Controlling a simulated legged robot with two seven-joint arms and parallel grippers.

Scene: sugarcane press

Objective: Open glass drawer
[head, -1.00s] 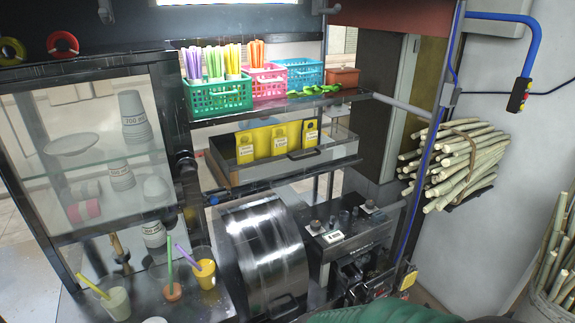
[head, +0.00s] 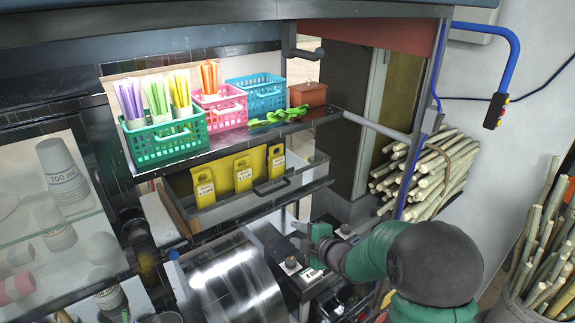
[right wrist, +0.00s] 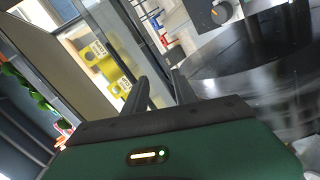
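The glass drawer (head: 180,213) is a clear-sided tray with a dark frame under the upper shelf in the head view. Several yellow packets (head: 243,173) stand in it. Its dark handle (head: 271,187) is on the front rim. My right gripper (head: 298,230) is below and a little right of the handle, apart from it, above the press. In the right wrist view my right gripper (right wrist: 159,86) has its two dark fingers apart with nothing between them. Yellow packets (right wrist: 98,50) show beyond the fingers there. My left gripper is not in view.
A shiny metal drum (head: 235,285) stands below the drawer. A glass cabinet (head: 60,265) with cups is at left. Sugarcane (head: 430,175) is stacked at right.

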